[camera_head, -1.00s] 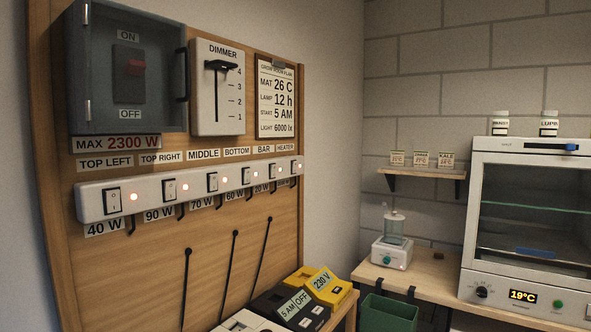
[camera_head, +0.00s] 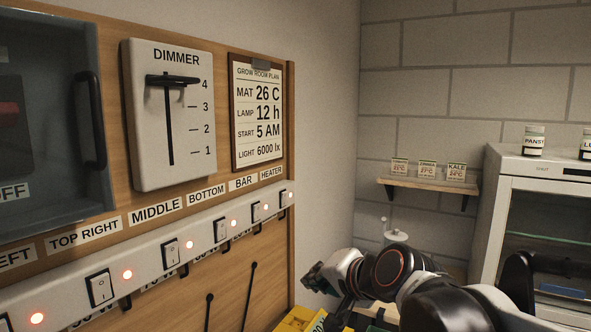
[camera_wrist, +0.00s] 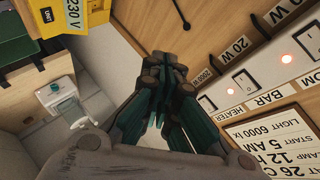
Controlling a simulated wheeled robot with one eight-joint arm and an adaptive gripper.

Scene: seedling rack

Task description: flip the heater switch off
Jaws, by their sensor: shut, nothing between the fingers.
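The heater switch (camera_head: 283,200) is the rightmost rocker on the white switch strip (camera_head: 145,262), under the HEATER label (camera_head: 271,173). A red light (camera_head: 291,195) glows beside it. In the wrist view the HEATER label (camera_wrist: 226,110) lies right of my fingers, with the heater switch (camera_wrist: 207,103) near it, partly seen at the strip's end. I cannot tell which way the rocker is tipped. My gripper (camera_head: 313,280) is shut and empty, below and right of the switch and apart from it. Its dark fingers (camera_wrist: 165,72) fill the middle of the wrist view.
The other switches, such as the bar switch (camera_head: 256,212), sit close along the strip with lit lights. Above are the dimmer (camera_head: 168,110) and a plan board (camera_head: 257,112). A small shelf (camera_head: 430,186) and white cabinet (camera_head: 520,165) stand right. Open space lies before the board.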

